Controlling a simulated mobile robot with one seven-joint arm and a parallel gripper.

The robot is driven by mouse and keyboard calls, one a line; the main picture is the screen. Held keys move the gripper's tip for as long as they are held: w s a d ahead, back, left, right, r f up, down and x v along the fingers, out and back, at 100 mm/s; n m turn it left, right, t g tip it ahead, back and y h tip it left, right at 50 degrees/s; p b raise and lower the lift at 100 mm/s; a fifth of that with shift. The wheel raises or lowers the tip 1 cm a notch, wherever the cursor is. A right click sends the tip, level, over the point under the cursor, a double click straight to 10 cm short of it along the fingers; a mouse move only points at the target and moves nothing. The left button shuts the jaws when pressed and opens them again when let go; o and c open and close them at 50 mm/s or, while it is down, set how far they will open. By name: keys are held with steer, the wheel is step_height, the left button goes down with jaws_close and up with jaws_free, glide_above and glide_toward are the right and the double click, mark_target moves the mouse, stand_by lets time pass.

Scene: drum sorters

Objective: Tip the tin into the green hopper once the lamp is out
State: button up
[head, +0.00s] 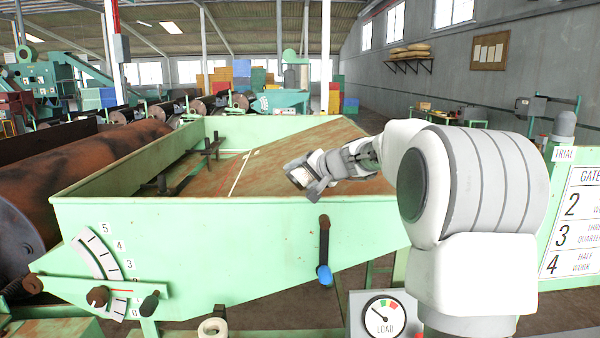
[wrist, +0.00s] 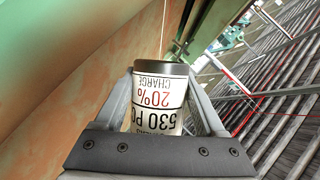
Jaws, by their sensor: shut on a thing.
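The green hopper (head: 220,240) is a wide open trough across the middle of the head view, with a rusty sloping inside. My gripper (head: 303,178) is over its right half, inside the rim line in the picture; its height above the slope is hard to tell. In the wrist view, the tin (wrist: 158,95), white with a dark end and upside-down printing "20% CHARGE", sits between the two fingers, which are shut on it. I cannot make out the tin clearly in the head view.
A LOAD dial (head: 384,317) stands below the hopper front, near my arm. A blue-tipped lever (head: 324,272) and a numbered scale (head: 97,252) are on the front. A rusty drum (head: 75,190) lies at left. A GATE board (head: 575,225) stands at right.

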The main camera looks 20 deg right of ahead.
steer(key=shift+r+m+y+p, duration=1)
steer(key=shift+r+m+p, duration=0.3)
steer(key=shift+p, duration=1.4)
steer(key=shift+d, duration=0.1)
steer(key=shift+w+d+r+m+t+y, duration=0.1)
steer(key=shift+d+r+m+t+y, duration=0.2)
steer(key=shift+d+r+m+y, duration=0.15)
steer(key=r+m, duration=0.1)
steer(key=d+r+m+y, duration=0.1)
steer(key=m, duration=0.1)
steer(key=d+r+m+t+y+b, duration=0.1)
steer(key=shift+w+m+y, duration=0.1)
steer(key=shift+m+y, duration=0.15)
steer(key=d+r+m+t, duration=0.1)
steer(key=m, duration=0.1)
steer(key=d+m+t+y, duration=0.1)
steer(key=m, duration=0.1)
steer(key=shift+w+r, duration=0.1)
steer(key=shift+r, duration=0.25)
